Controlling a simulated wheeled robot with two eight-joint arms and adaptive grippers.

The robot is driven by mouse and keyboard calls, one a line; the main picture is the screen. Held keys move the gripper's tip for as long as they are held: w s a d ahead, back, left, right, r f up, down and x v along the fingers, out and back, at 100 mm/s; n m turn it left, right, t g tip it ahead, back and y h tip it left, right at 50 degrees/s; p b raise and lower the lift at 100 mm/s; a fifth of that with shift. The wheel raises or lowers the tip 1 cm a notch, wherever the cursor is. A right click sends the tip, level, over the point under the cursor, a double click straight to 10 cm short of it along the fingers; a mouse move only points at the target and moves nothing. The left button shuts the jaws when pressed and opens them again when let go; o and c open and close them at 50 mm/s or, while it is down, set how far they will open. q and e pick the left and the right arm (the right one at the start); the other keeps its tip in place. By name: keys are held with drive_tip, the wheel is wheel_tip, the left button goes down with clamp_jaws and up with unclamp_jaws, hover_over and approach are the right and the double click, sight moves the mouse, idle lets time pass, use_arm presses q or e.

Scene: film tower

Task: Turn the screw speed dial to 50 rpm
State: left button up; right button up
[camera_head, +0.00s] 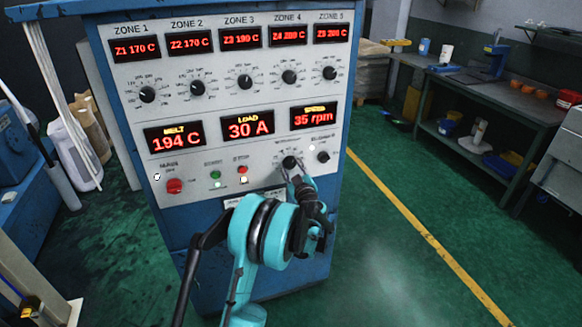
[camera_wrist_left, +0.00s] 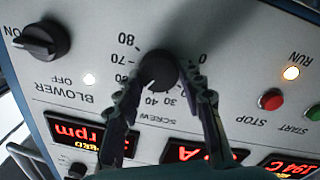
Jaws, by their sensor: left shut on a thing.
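The screw speed dial is a round black knob (camera_head: 289,162) at the lower right of the blue control cabinet's pale panel. In the left wrist view the same dial (camera_wrist_left: 158,70) shows upside down, with its white mark between 30 and 40 on the printed scale. My left gripper (camera_head: 293,170) is shut on the dial, one finger on each side; it also shows in the left wrist view (camera_wrist_left: 163,88). The speed display (camera_head: 315,117) reads 35 rpm. My right gripper is not in view.
The blower switch (camera_head: 323,157) sits close to the right of the dial. The green start button (camera_head: 215,175), red stop button (camera_head: 241,169) and larger red button (camera_head: 174,186) are to its left. A workbench (camera_head: 520,105) stands at right; the green floor between is clear.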

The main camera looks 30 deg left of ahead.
use_arm(q)
drive_tip(key=o, duration=1.2)
drive_tip(key=shift+c, duration=0.2)
drive_tip(key=v, duration=1.2)
